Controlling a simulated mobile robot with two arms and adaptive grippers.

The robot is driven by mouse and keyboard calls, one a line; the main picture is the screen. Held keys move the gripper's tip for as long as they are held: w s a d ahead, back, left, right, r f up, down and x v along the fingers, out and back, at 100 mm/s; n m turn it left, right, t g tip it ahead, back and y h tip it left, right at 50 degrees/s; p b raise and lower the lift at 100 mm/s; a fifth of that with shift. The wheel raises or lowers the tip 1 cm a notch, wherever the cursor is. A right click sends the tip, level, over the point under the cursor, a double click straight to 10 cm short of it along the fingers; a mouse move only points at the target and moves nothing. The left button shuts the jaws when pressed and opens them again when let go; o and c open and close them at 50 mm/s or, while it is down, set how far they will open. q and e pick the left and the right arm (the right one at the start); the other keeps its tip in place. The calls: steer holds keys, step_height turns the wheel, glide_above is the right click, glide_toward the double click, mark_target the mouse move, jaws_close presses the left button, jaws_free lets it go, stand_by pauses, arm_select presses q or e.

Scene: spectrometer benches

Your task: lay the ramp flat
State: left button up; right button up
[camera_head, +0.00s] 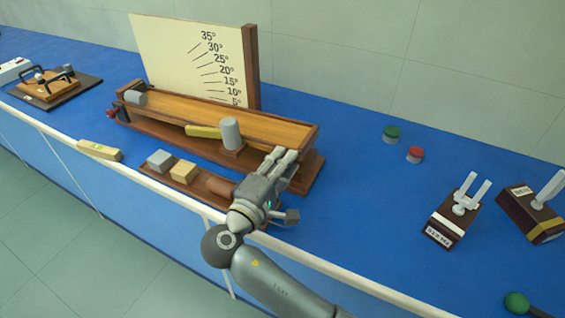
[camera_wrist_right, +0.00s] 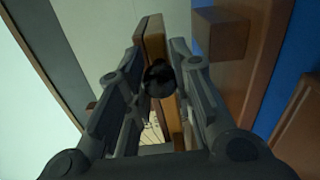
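The wooden ramp (camera_head: 205,109) lies along its brown base (camera_head: 312,175) at a slight slope. A gap shows under its right end, where the gripper covers part of the front edge. A grey cylinder (camera_head: 231,133) stands on a small wooden block near this end. My right gripper (camera_head: 284,157) is at the ramp's front right. In the right wrist view its fingers are closed in on both sides of a round black knob (camera_wrist_right: 160,77), with a wooden strip behind it. The knob's attachment is hidden. My left gripper is not in view.
An angle board (camera_head: 190,55) with a brown post (camera_head: 251,65) stands behind the ramp. A low tray with a grey block (camera_head: 160,160) and wooden blocks lies in front, partly under my wrist. Green and red buttons (camera_head: 415,154) and two pronged stands are right. Blue bench between is clear.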

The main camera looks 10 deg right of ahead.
steer(key=o, duration=0.4)
steer(key=shift+o, duration=0.2)
